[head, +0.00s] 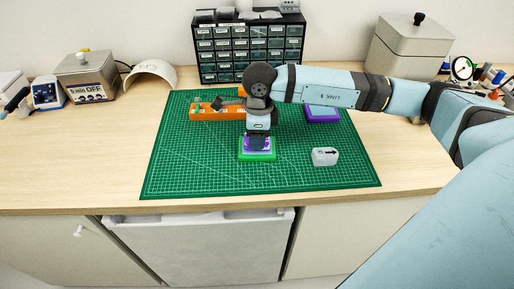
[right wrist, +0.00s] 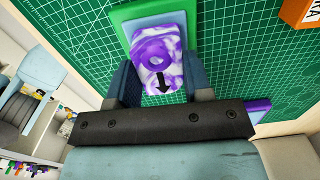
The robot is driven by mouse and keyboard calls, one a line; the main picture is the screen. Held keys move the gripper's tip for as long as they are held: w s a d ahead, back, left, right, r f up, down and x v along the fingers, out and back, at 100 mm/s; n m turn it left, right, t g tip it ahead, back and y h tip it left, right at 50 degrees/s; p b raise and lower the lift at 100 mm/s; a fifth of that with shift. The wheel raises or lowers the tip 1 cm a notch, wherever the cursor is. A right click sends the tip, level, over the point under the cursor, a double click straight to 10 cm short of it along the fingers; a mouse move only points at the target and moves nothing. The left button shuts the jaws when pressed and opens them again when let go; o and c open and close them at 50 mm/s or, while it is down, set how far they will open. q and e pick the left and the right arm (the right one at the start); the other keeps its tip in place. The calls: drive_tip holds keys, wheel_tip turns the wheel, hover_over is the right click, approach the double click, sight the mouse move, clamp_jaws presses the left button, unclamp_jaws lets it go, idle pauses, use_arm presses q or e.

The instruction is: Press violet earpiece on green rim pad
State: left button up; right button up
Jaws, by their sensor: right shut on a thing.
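The violet earpiece (right wrist: 174,47) is a white-and-violet marbled piece with a raised ring and a black arrow in the right wrist view. It also shows in the head view (head: 257,147), under my right gripper (head: 258,138). The two fingers of the right gripper (right wrist: 160,80) are shut on its sides. The green rim pad (head: 258,157) lies beneath it on the mat, its green edge also showing in the right wrist view (right wrist: 125,14). A blue layer lies between them. Whether the earpiece touches the pad is hidden. My left gripper is not in view.
A green cutting mat (head: 180,165) covers the bench middle. An orange tray (head: 205,114) stands behind left, a purple block (head: 322,115) behind right, and a small whitish block (head: 325,157) at right. A drawer cabinet (head: 248,50) stands at the back. The front left mat is clear.

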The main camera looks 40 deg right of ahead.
idle(0.9)
drive_tip(key=o, duration=1.1)
drive_tip(key=shift+f, duration=0.1)
drive_tip(key=shift+c, duration=0.2)
drive_tip(key=shift+r, duration=0.25)
wheel_tip(320, 180, up, 13)
drive_tip(key=shift+s+d+r, duration=0.15)
drive_tip(key=shift+d+r, duration=0.05)
